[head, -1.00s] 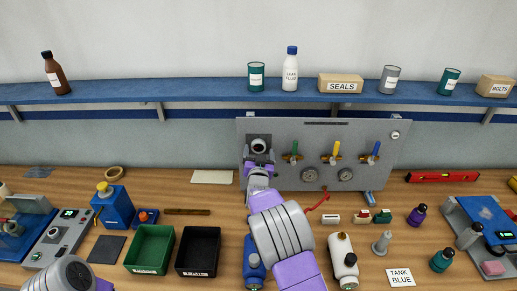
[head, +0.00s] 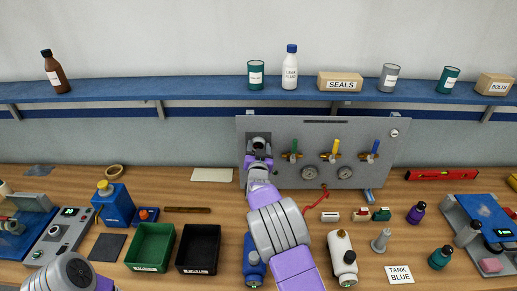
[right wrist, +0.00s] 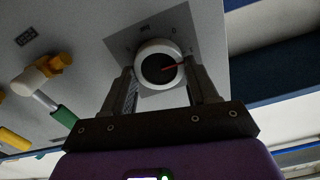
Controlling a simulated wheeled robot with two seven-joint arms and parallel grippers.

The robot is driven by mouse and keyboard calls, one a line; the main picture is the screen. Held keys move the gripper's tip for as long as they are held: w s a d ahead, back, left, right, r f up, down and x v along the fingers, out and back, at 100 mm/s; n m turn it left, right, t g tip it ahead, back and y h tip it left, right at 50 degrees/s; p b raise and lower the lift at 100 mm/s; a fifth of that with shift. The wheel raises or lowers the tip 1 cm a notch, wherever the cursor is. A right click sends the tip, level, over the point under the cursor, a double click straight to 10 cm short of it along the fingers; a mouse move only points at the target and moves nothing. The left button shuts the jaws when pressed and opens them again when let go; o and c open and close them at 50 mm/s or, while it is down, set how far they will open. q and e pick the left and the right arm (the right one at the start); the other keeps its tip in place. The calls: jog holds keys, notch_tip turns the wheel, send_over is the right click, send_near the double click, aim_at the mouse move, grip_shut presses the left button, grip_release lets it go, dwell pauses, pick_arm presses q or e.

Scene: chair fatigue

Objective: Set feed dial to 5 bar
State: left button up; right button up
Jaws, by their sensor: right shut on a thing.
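The feed dial is a round knob with a white rim, a dark face and a red pointer. It shows in the right wrist view (right wrist: 159,68) on a grey square plate and at the left of the grey panel in the head view (head: 258,138). The scale marks around it are too blurred to read. My right gripper (head: 258,150) reaches up to the panel. Its two fingers are shut on the dial from either side in the right wrist view (right wrist: 160,82). My left arm shows at the bottom left of the head view, its gripper out of frame.
Right of the dial, the panel (head: 225,125) carries green, yellow and blue valve handles (head: 336,147) and two gauges (head: 345,173). A green bin (head: 151,245), a black bin (head: 199,248) and several bottles stand on the bench. A blue shelf (head: 200,92) runs above.

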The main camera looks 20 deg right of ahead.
jog(key=shift+f+m+b, duration=0.15)
jog(key=shift+m+b, duration=0.15)
jog(key=shift+b, duration=0.25)
jog(key=m+b, duration=0.5)
jog(key=b, duration=0.1)
jog(key=m+b, duration=0.5)
jog(key=b, duration=0.1)
jog(key=shift+d+f+b, duration=0.2)
jog(key=shift+b, duration=0.1)
jog(key=m+b, duration=0.3)
jog(key=m, duration=0.1)
jog(key=m+b, duration=0.4)
jog(key=m, duration=0.1)
jog(key=shift+f+m, duration=0.1)
jog(key=shift+m, duration=0.3)
jog(key=m+b, duration=0.3)
jog(key=m, duration=0.2)
jog(key=shift+f, duration=0.1)
jog(key=shift+a+m+b, duration=0.15)
jog(key=shift+m+b, duration=1.3)
jog(key=shift+m, duration=1.15)
jog(key=shift+a+m+b, duration=0.1)
jog(key=shift+m+b, duration=1.3)
jog(key=shift+m, duration=1.2)
